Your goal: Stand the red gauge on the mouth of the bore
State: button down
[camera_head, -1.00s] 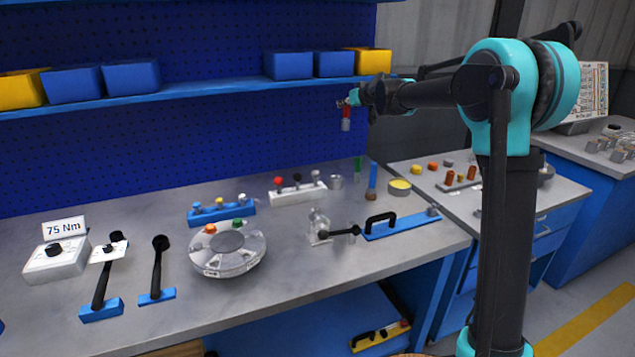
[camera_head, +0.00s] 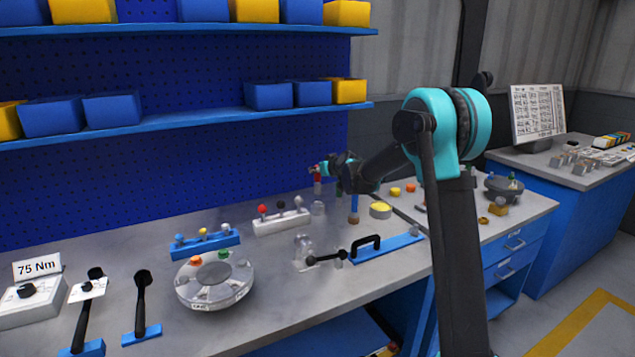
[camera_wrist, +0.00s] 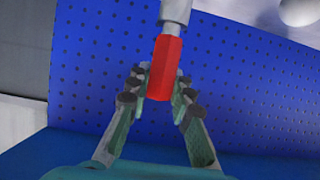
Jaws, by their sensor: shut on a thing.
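The red gauge (camera_head: 317,178) is in my gripper (camera_head: 319,168), above the back of the bench, with its grey end pointing down. In the wrist view the red body (camera_wrist: 165,65) sits between the fingertips of my gripper (camera_wrist: 165,84), and its grey end (camera_wrist: 175,11) points away from them. The round silver flanged shell (camera_head: 214,281) lies on the bench, left of and nearer than the gauge. It has a darker grey round centre and orange and green knobs on its rim. I cannot make out the bore's mouth clearly.
A small grey cylinder (camera_head: 318,208) stands below the gauge. Close by are a white block with knobs (camera_head: 281,222), a blue upright piece (camera_head: 354,206) and a yellow-topped round (camera_head: 380,210). A blue knobbed rack (camera_head: 205,243) is behind the shell. A blue plate with black handle (camera_head: 388,246) lies right.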

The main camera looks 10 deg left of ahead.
aim_at(319, 180)
jog(key=shift+f, duration=2.3)
jog(key=shift+f, duration=0.15)
jog(key=c, duration=1.3)
grip_release()
jog(key=shift+c, duration=0.2)
jog(key=shift+r, duration=0.25)
jog(key=v, duration=1.2)
jog(key=s+d+f+m+g+h, duration=0.2)
jog(key=s+d+f, duration=0.4)
jog(key=s, duration=0.8)
jog(key=s+d+f+m+g+h, duration=0.2)
jog(key=s+d+f, duration=0.4)
jog(key=s+d, duration=0.6)
jog(key=s+d+f+m+g+h, duration=0.2)
jog(key=s+d+f, duration=0.4)
jog(key=s, duration=1)
jog(key=d+g+h, duration=0.1)
jog(key=d, duration=0.2)
jog(key=shift+s+f+m, duration=0.3)
jog(key=shift+m, duration=0.1)
